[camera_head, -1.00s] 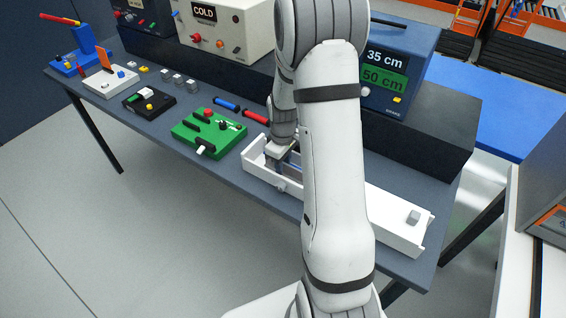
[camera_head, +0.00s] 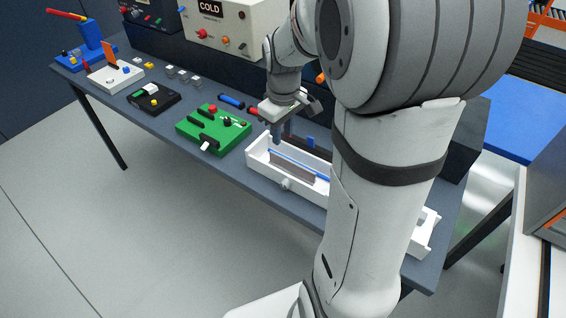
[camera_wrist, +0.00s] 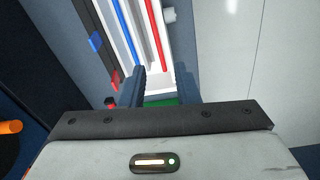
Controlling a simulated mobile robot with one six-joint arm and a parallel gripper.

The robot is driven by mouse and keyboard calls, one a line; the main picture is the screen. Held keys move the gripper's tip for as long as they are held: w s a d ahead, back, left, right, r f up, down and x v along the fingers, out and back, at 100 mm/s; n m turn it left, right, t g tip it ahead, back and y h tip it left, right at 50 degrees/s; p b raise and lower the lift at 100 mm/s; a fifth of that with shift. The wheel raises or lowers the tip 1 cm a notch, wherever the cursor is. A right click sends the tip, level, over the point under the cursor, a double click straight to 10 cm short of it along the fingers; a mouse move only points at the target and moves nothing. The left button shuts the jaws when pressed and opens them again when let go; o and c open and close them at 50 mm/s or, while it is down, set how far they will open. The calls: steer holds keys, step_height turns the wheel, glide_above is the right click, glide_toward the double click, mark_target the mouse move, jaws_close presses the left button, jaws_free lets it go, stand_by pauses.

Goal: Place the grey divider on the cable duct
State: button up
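The white cable duct (camera_head: 258,168) lies along the front of the table, its middle and right part partly hidden by my arm. A grey strip, which looks like the grey divider (camera_head: 292,170), stands lengthwise inside the duct's left part, beside a blue cable (camera_head: 322,177). My gripper (camera_head: 279,131) is above the duct's left end, apart from the strip. In the wrist view my gripper's two fingers (camera_wrist: 160,88) are spread with nothing between them. The duct, with a blue cable (camera_wrist: 125,30) and a red cable (camera_wrist: 157,35) along it, runs away beyond the fingers.
A green board (camera_head: 212,130) with small parts sits left of the duct. A dark bar with a blue piece (camera_head: 311,141) lies behind the duct. The COLD box (camera_head: 232,25) stands at the back. The floor in front is clear.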

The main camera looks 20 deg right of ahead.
steer(key=s+a+r+m+t, duration=0.1)
steer(key=s+a+r+m, duration=0.1)
steer(key=s, duration=0.6)
steer(key=s+a+r+m+t, duration=0.1)
steer(key=s+a+r+m, duration=0.2)
steer(key=s, duration=0.5)
steer(key=shift+a+t, duration=0.3)
steer(key=shift+a, duration=0.5)
